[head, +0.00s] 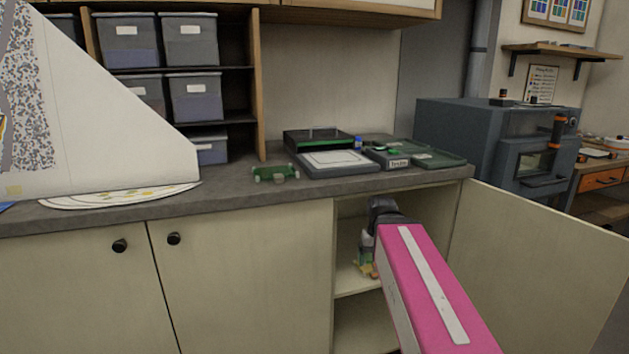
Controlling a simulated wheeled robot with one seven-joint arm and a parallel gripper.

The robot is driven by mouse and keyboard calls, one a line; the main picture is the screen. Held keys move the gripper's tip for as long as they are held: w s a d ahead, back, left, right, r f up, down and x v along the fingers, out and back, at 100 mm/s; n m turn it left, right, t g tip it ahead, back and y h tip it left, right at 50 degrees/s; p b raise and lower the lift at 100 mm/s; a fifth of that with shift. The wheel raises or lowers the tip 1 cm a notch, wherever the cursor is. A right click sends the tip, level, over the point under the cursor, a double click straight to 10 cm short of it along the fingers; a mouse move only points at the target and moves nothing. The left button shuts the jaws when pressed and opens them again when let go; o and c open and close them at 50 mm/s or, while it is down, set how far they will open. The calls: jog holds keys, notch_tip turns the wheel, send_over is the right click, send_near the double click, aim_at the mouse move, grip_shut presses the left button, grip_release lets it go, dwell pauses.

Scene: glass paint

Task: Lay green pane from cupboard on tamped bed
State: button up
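My pink arm reaches into the open cupboard (345,205) under the counter. My gripper (366,262) is inside, above the cupboard shelf (352,288), partly hidden by the arm. Small green and yellowish bits show around its fingers, too small to tell whether they are a pane. I cannot see whether the gripper is open or shut. A flat grey tray with a pale, smooth bed (340,161) lies on the counter above the cupboard; it looks like the tamped bed. No green pane can be made out clearly.
The cupboard door (540,265) stands open to the right. A dark green-edged box (318,139), a small green tool (275,173) and a green tray (430,155) surround the bed on the counter (240,190). A blue-grey kiln-like machine (460,130) stands right.

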jog(key=shift+r, duration=0.65)
dwell(0.8)
jog(key=shift+f, duration=0.1)
notch_tip(320, 180, down, 5)
jog(key=shift+r, duration=0.1)
dwell(0.4)
jog(key=shift+r, duration=2.5)
